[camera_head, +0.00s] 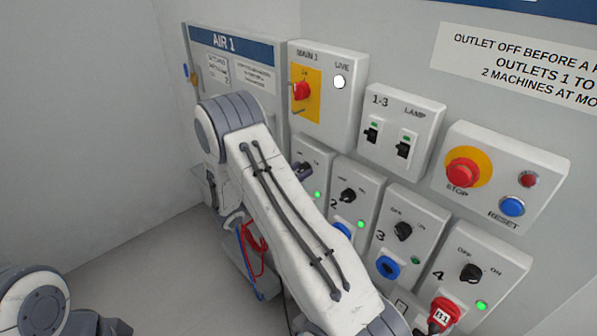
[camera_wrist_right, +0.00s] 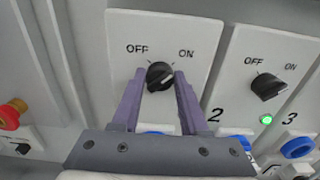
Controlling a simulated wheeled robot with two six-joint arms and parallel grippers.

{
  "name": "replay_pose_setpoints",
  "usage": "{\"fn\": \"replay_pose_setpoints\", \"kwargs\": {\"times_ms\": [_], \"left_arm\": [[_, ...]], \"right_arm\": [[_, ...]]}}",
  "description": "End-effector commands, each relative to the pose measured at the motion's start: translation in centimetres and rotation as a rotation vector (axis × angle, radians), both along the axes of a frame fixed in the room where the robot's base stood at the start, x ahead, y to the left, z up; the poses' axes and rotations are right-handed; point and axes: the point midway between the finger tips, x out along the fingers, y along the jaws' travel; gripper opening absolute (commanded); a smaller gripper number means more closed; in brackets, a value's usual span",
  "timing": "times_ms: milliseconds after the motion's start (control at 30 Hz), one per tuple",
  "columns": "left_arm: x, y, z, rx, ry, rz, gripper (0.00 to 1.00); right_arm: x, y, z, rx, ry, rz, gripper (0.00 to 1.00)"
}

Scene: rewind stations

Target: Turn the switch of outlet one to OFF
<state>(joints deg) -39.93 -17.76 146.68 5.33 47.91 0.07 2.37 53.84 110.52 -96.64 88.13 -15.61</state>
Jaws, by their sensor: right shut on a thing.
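The switch of outlet one (camera_wrist_right: 161,74) is a black rotary knob between the words OFF and ON on a light grey panel (camera_wrist_right: 195,35). In the right wrist view my right gripper (camera_wrist_right: 160,80) has its two purple fingers on either side of the knob, shut on it. I cannot tell clearly which way the knob points. In the head view my right arm hides most of this panel, but its green lamp (camera_head: 318,194) is lit. The panel's number is hidden. My left gripper is out of view.
To the right are outlet two's knob (camera_wrist_right: 269,86), with a lit green lamp (camera_wrist_right: 266,119), outlet three's knob (camera_head: 402,230) and outlet four's knob (camera_head: 471,273). Above are the red main switch (camera_head: 301,90), breaker box (camera_head: 401,128) and red stop button (camera_head: 462,172).

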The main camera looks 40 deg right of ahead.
Motion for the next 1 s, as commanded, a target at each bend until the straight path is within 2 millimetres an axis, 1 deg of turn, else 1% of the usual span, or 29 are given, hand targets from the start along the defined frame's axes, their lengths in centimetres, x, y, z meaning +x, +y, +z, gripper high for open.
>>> {"fn": "replay_pose_setpoints", "kwargs": {"times_ms": [167, 367, 567, 1000], "left_arm": [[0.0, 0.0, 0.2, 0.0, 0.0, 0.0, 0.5], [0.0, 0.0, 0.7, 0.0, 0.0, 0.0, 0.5], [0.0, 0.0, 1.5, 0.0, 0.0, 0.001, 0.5], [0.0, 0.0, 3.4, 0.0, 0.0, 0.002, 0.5]], "right_arm": [[0.0, 0.0, 0.1, -0.002, 0.023, 0.0, 0.0], [0.1, 0.0, 0.2, -0.01, 0.111, -0.001, 0.0], [0.1, 0.0, 0.2, -0.022, 0.27, -0.001, 0.0], [0.3, 0.0, 0.2, -0.056, 0.685, 0.0, 0.0]]}}
